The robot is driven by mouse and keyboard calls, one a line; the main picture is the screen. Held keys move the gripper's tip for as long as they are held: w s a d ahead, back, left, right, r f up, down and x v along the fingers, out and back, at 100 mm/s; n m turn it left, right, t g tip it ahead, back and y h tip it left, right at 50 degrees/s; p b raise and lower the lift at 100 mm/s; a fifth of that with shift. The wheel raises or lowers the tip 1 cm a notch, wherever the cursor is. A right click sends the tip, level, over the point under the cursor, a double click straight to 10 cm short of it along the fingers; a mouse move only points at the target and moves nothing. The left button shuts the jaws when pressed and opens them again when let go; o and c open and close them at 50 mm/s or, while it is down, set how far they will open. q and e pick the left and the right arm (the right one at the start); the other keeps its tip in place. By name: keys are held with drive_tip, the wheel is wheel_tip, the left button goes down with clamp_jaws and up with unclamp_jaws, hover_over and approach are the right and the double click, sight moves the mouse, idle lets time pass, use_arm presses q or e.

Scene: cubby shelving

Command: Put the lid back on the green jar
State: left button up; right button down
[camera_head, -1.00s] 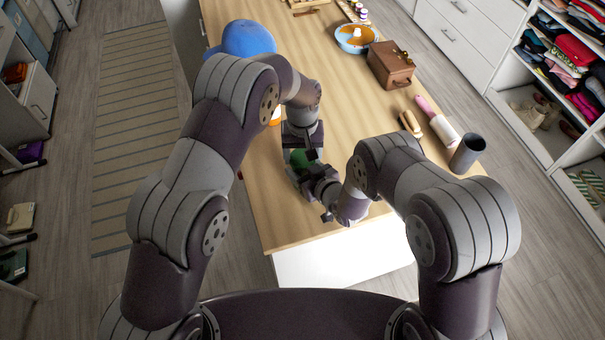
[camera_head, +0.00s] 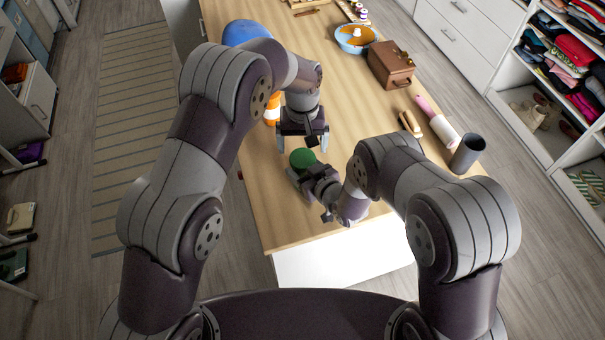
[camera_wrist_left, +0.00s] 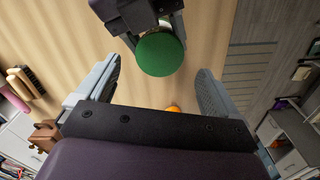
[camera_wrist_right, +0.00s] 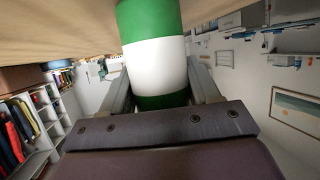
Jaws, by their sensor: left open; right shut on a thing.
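The green jar (camera_wrist_right: 158,62) shows in the right wrist view as a cylinder with green ends and a white band, between the right gripper's fingers. Its round green top (camera_head: 302,158) faces up in the head view, and in the left wrist view it is a full green disc (camera_wrist_left: 160,54). This disc looks like the lid seated on the jar; the seam is not visible. My right gripper (camera_head: 308,173) is shut on the jar from the near side, at the table. My left gripper (camera_head: 303,146) is open and empty, pointing down above and slightly beyond the jar.
The wooden table (camera_head: 255,205) is clear left of the jar. An orange item (camera_head: 272,108) and a blue rounded object (camera_head: 244,32) stand behind the left arm. At right are a brown case (camera_head: 390,65), a brush (camera_head: 410,123), a roller (camera_head: 438,122) and a grey cylinder (camera_head: 467,153).

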sight(303, 158)
use_arm(q)
drive_tip(key=shift+c, duration=0.4)
wheel_tip(303, 158, up, 4)
drive_tip(key=n, duration=0.3)
drive_tip(key=shift+f, duration=0.25)
drive_tip(key=shift+f, duration=4.05)
drive_tip(key=c, duration=1.1)
drive_tip(key=shift+m, duration=0.7)
drive_tip(key=o, duration=1.2)
